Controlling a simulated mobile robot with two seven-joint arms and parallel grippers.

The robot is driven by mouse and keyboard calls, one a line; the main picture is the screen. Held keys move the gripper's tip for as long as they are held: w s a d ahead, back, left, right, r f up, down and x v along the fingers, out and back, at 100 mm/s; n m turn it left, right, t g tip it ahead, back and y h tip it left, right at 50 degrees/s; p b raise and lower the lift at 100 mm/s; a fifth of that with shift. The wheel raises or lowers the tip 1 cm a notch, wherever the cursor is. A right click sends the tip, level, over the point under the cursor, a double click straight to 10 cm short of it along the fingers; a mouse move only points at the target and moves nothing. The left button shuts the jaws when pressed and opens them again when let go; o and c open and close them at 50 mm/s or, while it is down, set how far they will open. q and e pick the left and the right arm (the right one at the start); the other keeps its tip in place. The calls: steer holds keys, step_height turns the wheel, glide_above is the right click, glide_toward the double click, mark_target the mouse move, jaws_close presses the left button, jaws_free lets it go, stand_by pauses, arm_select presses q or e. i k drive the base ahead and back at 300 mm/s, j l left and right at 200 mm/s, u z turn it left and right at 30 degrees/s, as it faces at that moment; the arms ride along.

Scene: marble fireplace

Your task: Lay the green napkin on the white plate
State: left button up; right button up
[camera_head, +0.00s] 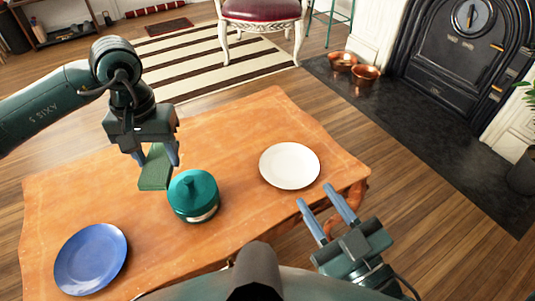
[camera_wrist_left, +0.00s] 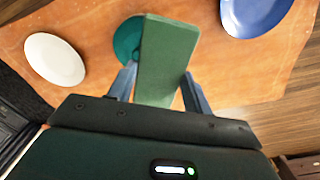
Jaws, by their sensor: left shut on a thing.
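The green napkin (camera_head: 155,170) is a flat green rectangle held by my left gripper (camera_head: 157,158). In the left wrist view the napkin (camera_wrist_left: 166,60) sits between the two fingers of the left gripper (camera_wrist_left: 160,82). It appears to be above the table, beside the teal lidded pot. The white plate (camera_head: 290,166) lies empty on the right part of the table; it also shows in the left wrist view (camera_wrist_left: 55,60). My right gripper (camera_head: 327,212) is open and empty at the table's near right edge.
The teal lidded pot (camera_head: 194,196) stands between the napkin and the white plate. A blue plate (camera_head: 90,259) lies at the near left of the wooden table (camera_head: 235,130). The table around the white plate is clear.

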mark_target(289, 166)
steer(key=i+l, duration=0.1)
steer(key=l, duration=0.3)
steer(key=i+l, duration=0.1)
steer(key=l, duration=0.3)
steer(key=i+l, duration=0.1)
steer(key=l, duration=0.3)
steer(key=i+l+z, duration=0.1)
steer(key=l, duration=0.3)
